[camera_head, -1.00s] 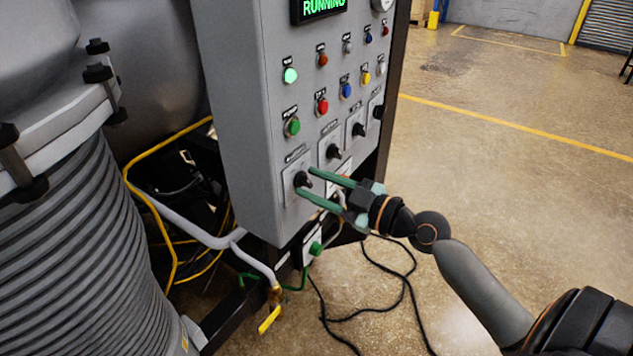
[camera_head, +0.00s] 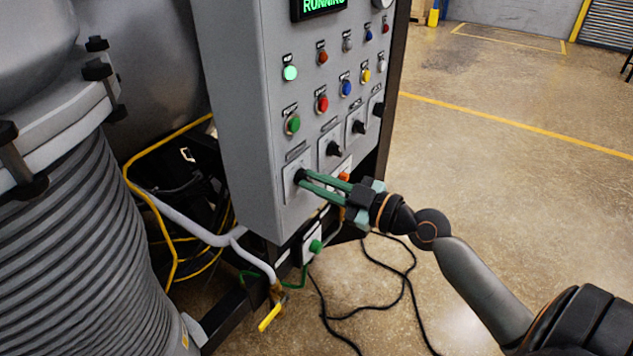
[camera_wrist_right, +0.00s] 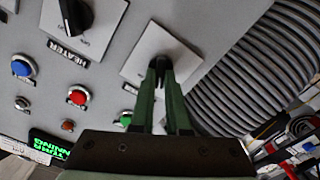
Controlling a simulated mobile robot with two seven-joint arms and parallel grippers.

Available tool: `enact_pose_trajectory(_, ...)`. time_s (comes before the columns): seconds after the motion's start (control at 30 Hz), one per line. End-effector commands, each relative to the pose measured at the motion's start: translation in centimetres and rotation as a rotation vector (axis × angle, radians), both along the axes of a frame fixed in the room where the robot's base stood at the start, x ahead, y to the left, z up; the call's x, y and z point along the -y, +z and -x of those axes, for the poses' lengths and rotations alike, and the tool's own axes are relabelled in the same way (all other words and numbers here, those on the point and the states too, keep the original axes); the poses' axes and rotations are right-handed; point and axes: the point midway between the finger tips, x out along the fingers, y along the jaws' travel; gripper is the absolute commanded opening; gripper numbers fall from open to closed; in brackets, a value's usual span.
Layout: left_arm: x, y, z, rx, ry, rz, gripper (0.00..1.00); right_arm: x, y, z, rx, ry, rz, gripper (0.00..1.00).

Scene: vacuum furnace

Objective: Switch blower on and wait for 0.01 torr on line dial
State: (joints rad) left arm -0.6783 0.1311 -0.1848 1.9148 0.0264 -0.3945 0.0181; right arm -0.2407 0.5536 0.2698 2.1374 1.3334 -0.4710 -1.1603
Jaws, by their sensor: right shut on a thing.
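My right gripper (camera_head: 304,178) is shut on the black rotary knob at the lower left of the grey control panel (camera_head: 240,100). The knob is mostly hidden by the fingers; its white plate (camera_head: 290,190) shows around them. In the right wrist view the two fingers (camera_wrist_right: 161,66) close together over the white plate (camera_wrist_right: 148,45). The knob's label cannot be read. My left gripper is not in view.
A green "RUNNING" display (camera_head: 323,8), a lit green lamp (camera_head: 290,73) and several coloured buttons sit above. Another knob (camera_wrist_right: 75,15) is beside a "HEATER" label. A ribbed hose (camera_head: 85,250) stands left; a black cable (camera_head: 385,310) lies on open floor at right.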

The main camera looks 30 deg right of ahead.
Motion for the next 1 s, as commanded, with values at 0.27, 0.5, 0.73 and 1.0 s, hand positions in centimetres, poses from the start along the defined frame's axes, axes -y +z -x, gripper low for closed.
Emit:
enact_pose_trajectory(0.27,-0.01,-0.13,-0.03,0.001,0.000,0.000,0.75,0.01,-0.02,0.00,-0.023,0.001,-0.055,0.00)
enact_pose_trajectory(0.5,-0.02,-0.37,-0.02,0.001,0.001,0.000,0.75,0.04,-0.01,-0.02,-0.086,0.001,-0.206,0.00)
enact_pose_trajectory(0.73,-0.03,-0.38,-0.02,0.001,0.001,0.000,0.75,0.11,0.07,-0.05,-0.168,0.001,-0.405,0.00)
enact_pose_trajectory(1.0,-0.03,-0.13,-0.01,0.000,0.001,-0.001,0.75,0.19,0.11,-0.08,-0.265,0.001,-0.638,0.00)
